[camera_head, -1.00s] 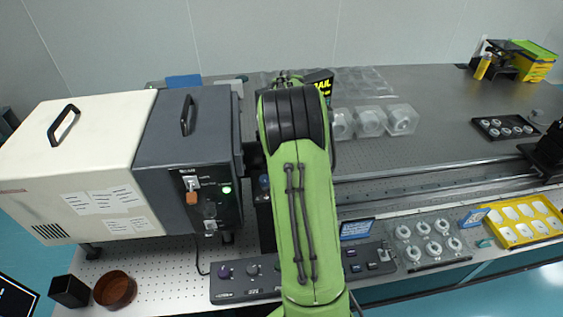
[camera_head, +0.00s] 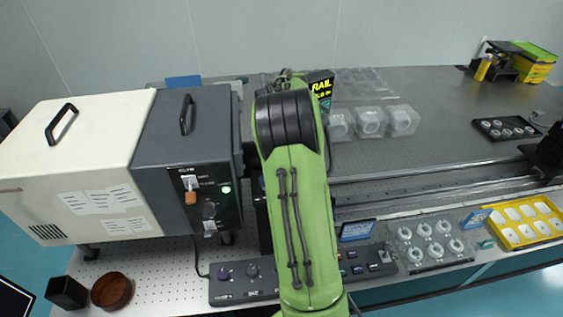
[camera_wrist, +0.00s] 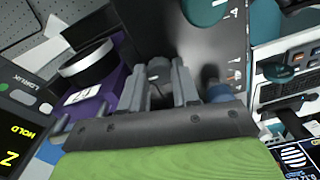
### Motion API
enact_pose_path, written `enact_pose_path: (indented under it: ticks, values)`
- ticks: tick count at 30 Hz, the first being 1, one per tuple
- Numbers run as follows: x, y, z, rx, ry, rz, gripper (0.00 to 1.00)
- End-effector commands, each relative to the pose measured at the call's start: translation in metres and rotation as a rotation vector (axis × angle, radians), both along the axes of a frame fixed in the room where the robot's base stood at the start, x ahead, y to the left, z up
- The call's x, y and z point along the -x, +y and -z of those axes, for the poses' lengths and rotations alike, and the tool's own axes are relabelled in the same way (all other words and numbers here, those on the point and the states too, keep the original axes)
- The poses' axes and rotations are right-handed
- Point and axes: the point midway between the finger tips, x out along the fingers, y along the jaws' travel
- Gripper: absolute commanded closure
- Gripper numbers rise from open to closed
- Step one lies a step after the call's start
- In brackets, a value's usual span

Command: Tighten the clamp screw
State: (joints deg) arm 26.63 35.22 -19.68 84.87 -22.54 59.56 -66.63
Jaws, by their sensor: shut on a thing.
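In the wrist view, my gripper (camera_wrist: 158,82) has its two grey fingers on either side of a small dark grey knob (camera_wrist: 157,70), which looks like the clamp screw. The jaws are shut on it. The knob sits in front of a tall black plate with white markings (camera_wrist: 200,35). Its lower part is hidden by the fingers. In the head view my green arm covers the gripper and the screw.
In the wrist view, a purple block with a black ring (camera_wrist: 88,62) stands close left of the fingers, beside a display unit (camera_wrist: 18,125). In the head view, a grey and cream box (camera_head: 185,140) stands left of my arm, and clear cube-like holders (camera_head: 371,121) stand right.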

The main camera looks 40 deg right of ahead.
Motion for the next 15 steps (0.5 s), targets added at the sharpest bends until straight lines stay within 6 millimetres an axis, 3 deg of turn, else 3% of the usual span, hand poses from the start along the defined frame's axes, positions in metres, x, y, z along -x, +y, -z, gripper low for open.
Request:
enact_pose_path:
  ticks: [9, 10, 14, 15]
  values:
    - [-0.0003, -0.0003, -0.0007, 0.001, -0.001, 0.0, 1.0]
    - [-0.0002, -0.0004, -0.0007, 0.001, -0.001, 0.0, 0.65]
    - [-0.0001, -0.0003, -0.0005, 0.001, -0.001, 0.0, 0.45]
    - [-0.0001, -0.0003, -0.0005, 0.001, -0.001, 0.0, 0.44]
